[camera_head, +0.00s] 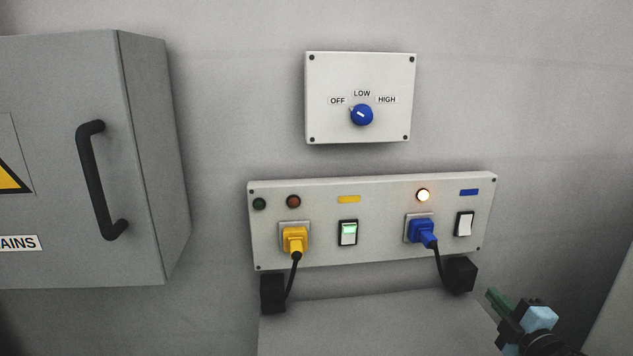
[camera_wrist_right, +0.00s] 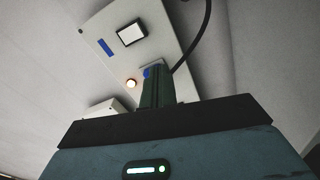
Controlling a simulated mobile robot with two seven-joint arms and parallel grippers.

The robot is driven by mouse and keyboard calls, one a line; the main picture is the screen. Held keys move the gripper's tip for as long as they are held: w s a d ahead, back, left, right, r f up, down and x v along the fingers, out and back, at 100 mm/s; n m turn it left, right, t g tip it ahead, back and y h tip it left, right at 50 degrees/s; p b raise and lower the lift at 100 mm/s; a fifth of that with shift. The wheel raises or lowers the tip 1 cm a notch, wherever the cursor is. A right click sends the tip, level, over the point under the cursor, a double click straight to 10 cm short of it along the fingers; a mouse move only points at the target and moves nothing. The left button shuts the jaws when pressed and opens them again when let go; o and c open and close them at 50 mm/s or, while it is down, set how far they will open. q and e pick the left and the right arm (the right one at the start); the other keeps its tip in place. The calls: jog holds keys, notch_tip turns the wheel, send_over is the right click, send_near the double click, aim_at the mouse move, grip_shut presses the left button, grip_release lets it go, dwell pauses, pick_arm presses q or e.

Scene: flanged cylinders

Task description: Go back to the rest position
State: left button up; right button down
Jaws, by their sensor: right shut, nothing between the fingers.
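My right gripper (camera_head: 491,296) is at the lower right of the head view, apart from the wall panel. Its green fingers are shut with nothing between them. In the right wrist view the shut fingers (camera_wrist_right: 158,88) point up toward the panel and partly hide the blue plug. My left gripper is not in view.
The wall panel (camera_head: 382,250) holds a yellow plug (camera_head: 295,240), a blue plug (camera_head: 424,232), a green-lit switch (camera_head: 348,233), a white switch (camera_head: 464,224) and a lit lamp (camera_head: 423,195). Above is a blue knob (camera_head: 362,115), its mark toward OFF. A grey cabinet (camera_head: 60,90) juts out left.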

jog(key=s+a+f+m+g, duration=0.4)
jog(key=s+f, duration=0.3)
jog(key=f, duration=0.4)
jog(key=s+a+f+m+g, duration=0.1)
jog(key=s+a+f+m, duration=0.3)
jog(key=s+a+f, duration=0.5)
jog(key=s+a+f+m+g, duration=0.2)
jog(key=s+f+m, duration=0.1)
jog(key=s+f, duration=0.3)
jog(key=s+a+f+m+g, duration=0.1)
jog(key=s+a+f+m, duration=0.1)
jog(key=s+f, duration=0.4)
jog(key=s+m, duration=0.1)
jog(key=s, duration=0.3)
jog(key=shift+s+a+f+g, duration=0.2)
jog(key=shift+s+a+g, duration=0.1)
jog(key=shift+a+g, duration=0.1)
